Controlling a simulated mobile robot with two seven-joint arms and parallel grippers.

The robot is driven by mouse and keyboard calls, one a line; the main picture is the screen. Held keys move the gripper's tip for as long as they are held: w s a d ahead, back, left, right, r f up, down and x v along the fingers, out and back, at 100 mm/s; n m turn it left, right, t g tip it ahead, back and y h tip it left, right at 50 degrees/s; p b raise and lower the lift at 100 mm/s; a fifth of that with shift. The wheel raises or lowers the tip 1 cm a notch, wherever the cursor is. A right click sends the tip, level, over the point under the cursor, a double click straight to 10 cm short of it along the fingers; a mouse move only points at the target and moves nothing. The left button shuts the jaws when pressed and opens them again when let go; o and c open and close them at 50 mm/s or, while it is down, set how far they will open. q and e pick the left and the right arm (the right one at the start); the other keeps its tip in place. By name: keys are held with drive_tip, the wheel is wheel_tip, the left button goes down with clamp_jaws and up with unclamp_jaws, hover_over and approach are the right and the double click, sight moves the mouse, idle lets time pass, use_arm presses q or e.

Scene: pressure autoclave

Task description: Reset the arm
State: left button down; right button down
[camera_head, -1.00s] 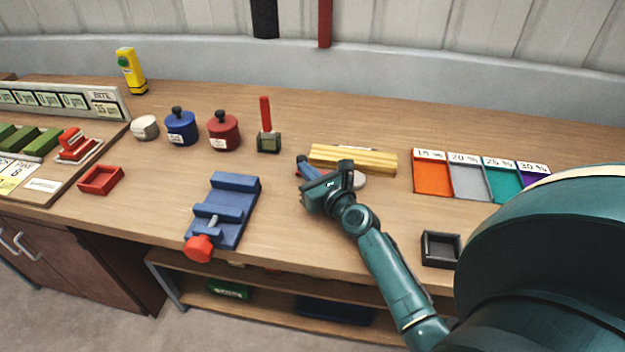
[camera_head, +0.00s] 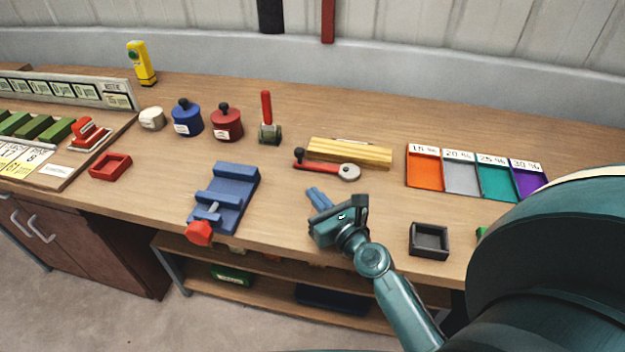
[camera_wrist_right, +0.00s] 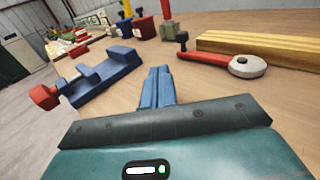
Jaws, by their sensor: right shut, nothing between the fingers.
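My right gripper (camera_head: 318,197) is over the front middle of the wooden workbench (camera_head: 285,225). Its blue fingers are shut together with nothing between them; they also show in the right wrist view (camera_wrist_right: 158,88). A red lever tool with a round grey end (camera_head: 325,167) lies behind the fingers, apart from them. It also shows in the right wrist view (camera_wrist_right: 222,60). My left gripper is not in view.
A blue vise (camera_head: 228,200) with a red knob stands left of the gripper. Yellow wooden bars (camera_head: 350,152) lie behind the lever tool. A black square tray (camera_head: 429,241) and coloured percentage bins (camera_head: 462,175) are to the right. Blue and red pots (camera_head: 227,124) stand at back left.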

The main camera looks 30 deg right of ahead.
drive_tip(key=shift+s+a, duration=0.25)
drive_tip(key=shift+s, duration=0.55)
